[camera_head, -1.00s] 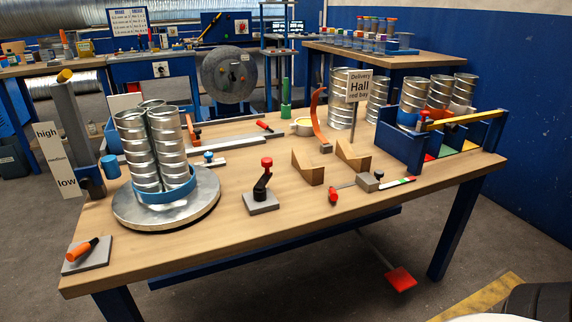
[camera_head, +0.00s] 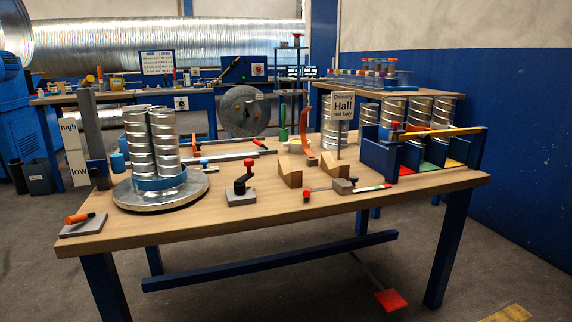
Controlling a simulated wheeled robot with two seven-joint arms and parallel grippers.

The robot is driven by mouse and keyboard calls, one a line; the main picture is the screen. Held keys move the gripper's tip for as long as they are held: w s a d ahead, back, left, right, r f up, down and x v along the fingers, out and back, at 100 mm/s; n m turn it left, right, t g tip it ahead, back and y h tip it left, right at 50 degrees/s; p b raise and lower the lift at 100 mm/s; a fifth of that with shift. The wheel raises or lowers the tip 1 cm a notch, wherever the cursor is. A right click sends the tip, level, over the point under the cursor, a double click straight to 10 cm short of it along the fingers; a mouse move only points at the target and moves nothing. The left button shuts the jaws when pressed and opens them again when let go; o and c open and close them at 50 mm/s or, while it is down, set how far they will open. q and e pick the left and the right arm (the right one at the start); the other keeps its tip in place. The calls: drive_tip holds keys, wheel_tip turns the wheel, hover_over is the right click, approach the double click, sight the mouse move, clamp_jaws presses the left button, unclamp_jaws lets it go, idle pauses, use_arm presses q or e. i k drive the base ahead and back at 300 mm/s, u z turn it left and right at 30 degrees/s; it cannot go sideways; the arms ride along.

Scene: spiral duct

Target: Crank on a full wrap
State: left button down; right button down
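A bundle of silver spiral ducts (camera_head: 151,143) stands upright on a round metal turntable (camera_head: 192,197) at the table's left. A blue band (camera_head: 160,183) is around its foot. A black crank-like handle with a red knob (camera_head: 240,185) stands on a grey plate right of the turntable. An orange-handled tool (camera_head: 79,218) rests on a plate at the front left corner. Neither of my grippers is in view.
More ducts (camera_head: 443,109) stand behind the rack. A red pedal (camera_head: 390,300) lies on the floor below. Floor in front is largely clear.

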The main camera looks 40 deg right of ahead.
sight(240, 185)
drive_tip(key=z, duration=0.65)
drive_tip(key=i, duration=0.65)
drive_tip(key=z, duration=0.45)
